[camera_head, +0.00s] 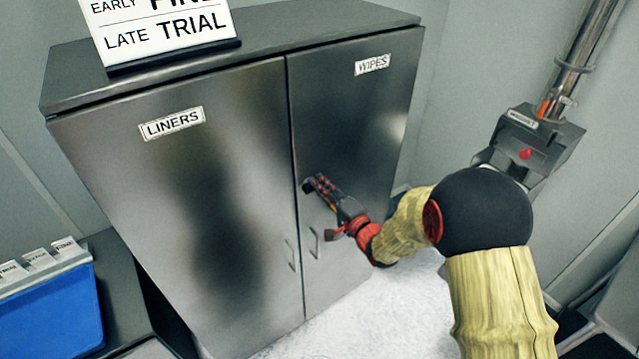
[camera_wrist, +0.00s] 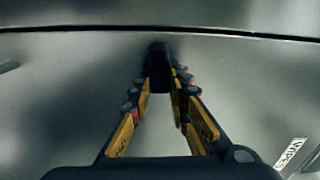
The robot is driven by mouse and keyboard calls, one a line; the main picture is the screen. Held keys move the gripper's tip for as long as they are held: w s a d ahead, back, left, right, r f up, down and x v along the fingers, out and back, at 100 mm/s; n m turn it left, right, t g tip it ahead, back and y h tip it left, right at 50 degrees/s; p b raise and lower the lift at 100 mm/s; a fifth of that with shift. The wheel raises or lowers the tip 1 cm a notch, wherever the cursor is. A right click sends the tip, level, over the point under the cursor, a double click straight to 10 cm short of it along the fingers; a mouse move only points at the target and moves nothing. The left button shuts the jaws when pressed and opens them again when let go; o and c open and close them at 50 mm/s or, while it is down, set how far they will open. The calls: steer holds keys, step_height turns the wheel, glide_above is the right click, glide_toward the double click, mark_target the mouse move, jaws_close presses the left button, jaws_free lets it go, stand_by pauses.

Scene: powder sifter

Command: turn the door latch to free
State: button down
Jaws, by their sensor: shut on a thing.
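The door latch (camera_wrist: 158,54) is a small dark knob by the seam between the two cabinet doors. In the head view the latch (camera_head: 308,186) shows just past my fingertips. My gripper (camera_head: 318,186) is shut on the latch, reaching in from the lower right. In the wrist view my gripper (camera_wrist: 160,75) has its two yellow-and-black fingers converging on the latch. The fingers cover much of the latch, so its exact turn is hard to tell. The left door (camera_head: 190,230) is labelled LINERS and the right door (camera_head: 365,130) is labelled WIPES. Both doors look closed.
Two thin door handles (camera_head: 314,243) sit below the latch, one on each door. A sign (camera_head: 160,28) stands on the cabinet top. A blue bin (camera_head: 50,312) is at the lower left. A grey box with a red button (camera_head: 530,145) and a pipe are on the right.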

steer(key=shift+f+m, duration=0.15)
steer(key=shift+m, duration=0.35)
steer(key=c, duration=1.7)
jaws_free()
steer(key=shift+d, duration=0.1)
steer(key=v, duration=1.1)
steer(key=shift+s+d, duration=0.2)
steer(key=shift+s, duration=0.15)
